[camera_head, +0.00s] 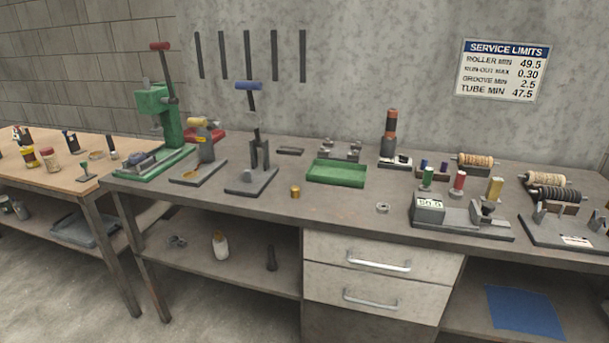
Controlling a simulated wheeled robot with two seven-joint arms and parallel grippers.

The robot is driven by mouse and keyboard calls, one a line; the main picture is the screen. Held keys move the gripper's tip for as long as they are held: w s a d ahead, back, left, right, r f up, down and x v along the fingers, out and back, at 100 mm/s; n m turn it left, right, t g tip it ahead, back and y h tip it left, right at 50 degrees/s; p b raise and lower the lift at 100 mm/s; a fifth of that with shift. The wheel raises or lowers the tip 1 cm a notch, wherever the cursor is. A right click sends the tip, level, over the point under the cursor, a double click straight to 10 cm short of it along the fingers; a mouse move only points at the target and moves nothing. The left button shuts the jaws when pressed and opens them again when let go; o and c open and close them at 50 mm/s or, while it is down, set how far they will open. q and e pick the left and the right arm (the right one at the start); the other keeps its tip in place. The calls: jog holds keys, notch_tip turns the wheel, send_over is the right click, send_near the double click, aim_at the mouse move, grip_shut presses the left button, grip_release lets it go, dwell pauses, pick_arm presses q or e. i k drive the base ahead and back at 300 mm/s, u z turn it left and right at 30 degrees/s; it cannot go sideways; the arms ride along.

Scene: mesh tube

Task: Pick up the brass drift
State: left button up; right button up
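A short brass-coloured cylinder (295,191) stands upright by itself on the grey workbench top (335,211), near the front edge, left of the green tray. A taller brass-coloured cylinder (494,189) stands upright further right, behind the gauge with a small display (429,208). I cannot tell from the picture alone which of the two is the brass drift. Neither of my grippers is in view.
The green tray (337,174), a blue-handled press (252,177) and a green lever press (158,110) stand on the bench. Green (428,177) and red (459,181) spools and a metal ring (383,208) are to the right. The bench front between press and gauge is mostly clear.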

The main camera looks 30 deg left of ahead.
aim_at(294, 190)
jog(key=u, duration=0.95)
jog(key=i, duration=1.1)
jog(key=u, duration=1.1)
